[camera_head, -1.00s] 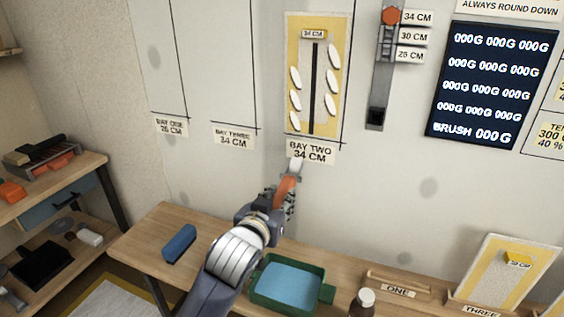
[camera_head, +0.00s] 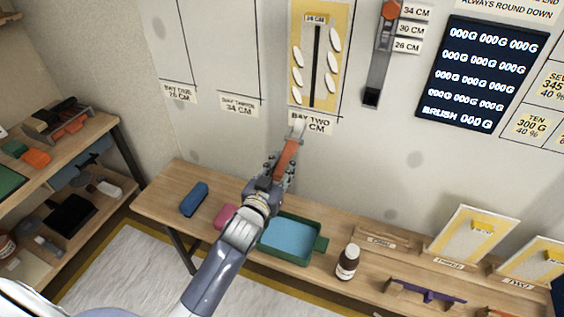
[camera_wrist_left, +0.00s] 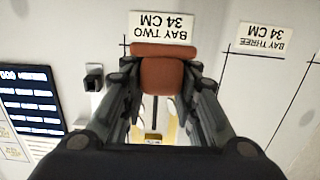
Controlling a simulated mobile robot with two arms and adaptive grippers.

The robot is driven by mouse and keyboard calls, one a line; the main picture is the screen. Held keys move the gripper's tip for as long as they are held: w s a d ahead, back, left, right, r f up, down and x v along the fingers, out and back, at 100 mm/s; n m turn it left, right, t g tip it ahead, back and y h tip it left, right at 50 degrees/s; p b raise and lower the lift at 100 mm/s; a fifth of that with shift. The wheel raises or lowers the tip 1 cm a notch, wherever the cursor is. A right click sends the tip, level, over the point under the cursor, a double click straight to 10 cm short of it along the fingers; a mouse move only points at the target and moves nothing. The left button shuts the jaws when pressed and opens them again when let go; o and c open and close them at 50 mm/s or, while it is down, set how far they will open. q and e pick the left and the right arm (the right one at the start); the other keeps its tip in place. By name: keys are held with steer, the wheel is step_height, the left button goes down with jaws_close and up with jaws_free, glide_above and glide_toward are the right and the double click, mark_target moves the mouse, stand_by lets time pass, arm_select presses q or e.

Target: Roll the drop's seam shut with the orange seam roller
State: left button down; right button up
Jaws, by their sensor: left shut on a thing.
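My left gripper (camera_head: 274,175) is shut on the orange seam roller (camera_head: 287,156), whose pale roller end points up toward the wall just below the drop. The roller's orange handle also shows between the fingers in the left wrist view (camera_wrist_left: 162,75). The drop (camera_head: 329,75) is a yellow-edged panel on the wall in bay two, with a dark vertical seam line (camera_head: 317,66) and several white oval bulges beside it. The "BAY TWO 34 CM" label (camera_head: 311,122) is partly covered by the roller's end. I cannot tell whether the roller touches the wall. My right gripper is not in view.
A dark gauge (camera_head: 377,68) hangs right of the drop. A shelf (camera_head: 92,142) stands left.

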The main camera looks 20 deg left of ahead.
mark_target(294, 143)
arm_select(q)
steer(key=shift+p, duration=0.3)
steer(key=w+b, duration=0.1)
steer(key=w, duration=0.4)
steer(key=shift+w+d, duration=0.1)
steer(key=shift+w, duration=0.6)
steer(key=shift+w, duration=1.3)
stand_by(1.5)
stand_by(1.5)
steer(key=shift+s+r, duration=0.1)
steer(key=shift+r, duration=0.4)
steer(key=shift+r, duration=3.55)
